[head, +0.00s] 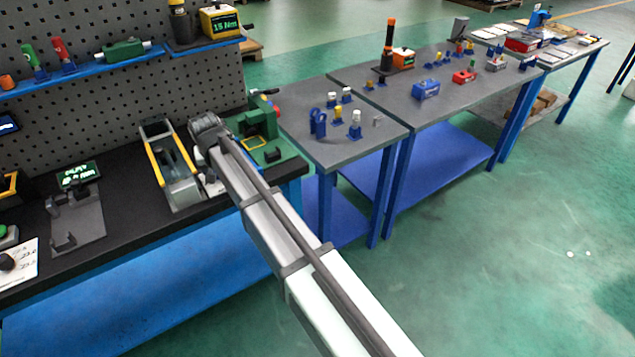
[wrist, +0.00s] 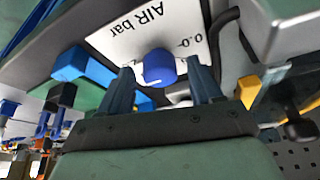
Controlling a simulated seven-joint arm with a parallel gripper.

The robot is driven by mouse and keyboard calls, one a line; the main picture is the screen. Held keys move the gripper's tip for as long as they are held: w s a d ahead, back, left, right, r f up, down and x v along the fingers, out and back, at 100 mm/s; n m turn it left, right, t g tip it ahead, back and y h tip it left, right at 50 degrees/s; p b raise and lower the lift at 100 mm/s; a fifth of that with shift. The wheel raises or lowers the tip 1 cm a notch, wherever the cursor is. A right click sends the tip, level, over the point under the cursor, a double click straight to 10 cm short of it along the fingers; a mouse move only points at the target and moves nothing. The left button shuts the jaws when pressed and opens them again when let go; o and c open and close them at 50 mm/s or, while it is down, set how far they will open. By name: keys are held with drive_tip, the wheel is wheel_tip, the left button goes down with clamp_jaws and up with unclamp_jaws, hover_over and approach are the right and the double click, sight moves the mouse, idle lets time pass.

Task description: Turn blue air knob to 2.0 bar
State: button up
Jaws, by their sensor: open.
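The blue air knob (wrist: 158,68) sits on a white plate (wrist: 130,28) marked "AIR bar", with "0.0" printed at the right; the plate appears upside down in the wrist view. My gripper (wrist: 160,72) is open, with one dark finger on each side of the knob. I cannot tell whether either finger touches it. No pointer or set value on the knob is readable. In the head view the end of my arm covers the knob and my fingers, beside the yellow-sided fixture (head: 155,158) on the black bench.
A green vise-like device (head: 258,122) stands right of my arm's end. A pegboard (head: 120,85) rises behind. A blue block (wrist: 80,68) is close to my left finger in the wrist view.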

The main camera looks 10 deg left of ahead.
drive_tip(key=n+y, duration=0.1)
drive_tip(key=n, duration=0.2)
drive_tip(key=n+g, duration=0.1)
drive_tip(key=n, duration=0.2)
drive_tip(key=shift+w+d+g+y, duration=0.1)
drive_tip(key=shift+w+g+y, duration=0.05)
drive_tip(key=shift+g+y, duration=0.2)
drive_tip(key=n+g, duration=0.1)
drive_tip(key=n, duration=0.2)
drive_tip(key=n+g, duration=0.1)
drive_tip(key=n, duration=0.2)
drive_tip(key=shift+w+y, duration=0.15)
drive_tip(key=shift+y, duration=0.2)
drive_tip(key=d+v, duration=0.1)
drive_tip(key=v, duration=1.3)
drive_tip(key=w+d+f+m+h, duration=0.1)
drive_tip(key=w+d+f, duration=0.25)
drive_tip(key=d, duration=0.35)
drive_tip(key=w+d+f+m, duration=0.1)
drive_tip(key=w+d+f, duration=0.2)
drive_tip(key=d+f, duration=0.3)
drive_tip(key=d+f+m, duration=0.2)
drive_tip(key=d+f, duration=0.6)
drive_tip(key=f, duration=0.2)
drive_tip(key=shift+h, duration=0.4)
drive_tip(key=shift+m, duration=0.3)
